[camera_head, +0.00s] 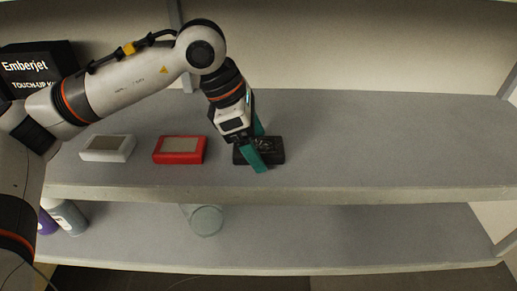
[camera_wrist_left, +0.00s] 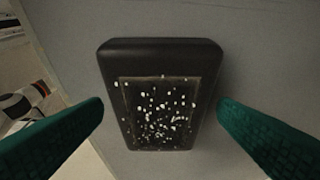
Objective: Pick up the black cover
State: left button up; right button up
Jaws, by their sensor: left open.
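The black cover (camera_head: 272,157) lies flat on the upper grey shelf, at the right end of a row of three covers. In the left wrist view the black cover (camera_wrist_left: 160,62) shows a dark panel with many white specks. My left gripper (camera_head: 259,150) is directly over it, pointing down, with its green fingers partly hiding it. In the wrist view the open fingers (camera_wrist_left: 160,128) stand on either side of the cover, with a gap on each side. My right gripper is not in view.
A red cover (camera_head: 180,150) and a white cover (camera_head: 107,149) lie to the left on the same shelf (camera_head: 400,140). A black Emberjet box (camera_head: 40,68) stands at the back left. Bottles (camera_head: 66,216) and a glass jar (camera_head: 207,221) are on the lower shelf. The upper shelf's right side is clear.

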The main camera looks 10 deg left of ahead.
pick_arm(q)
jog(key=shift+f, duration=0.15)
jog(key=c, duration=1.2)
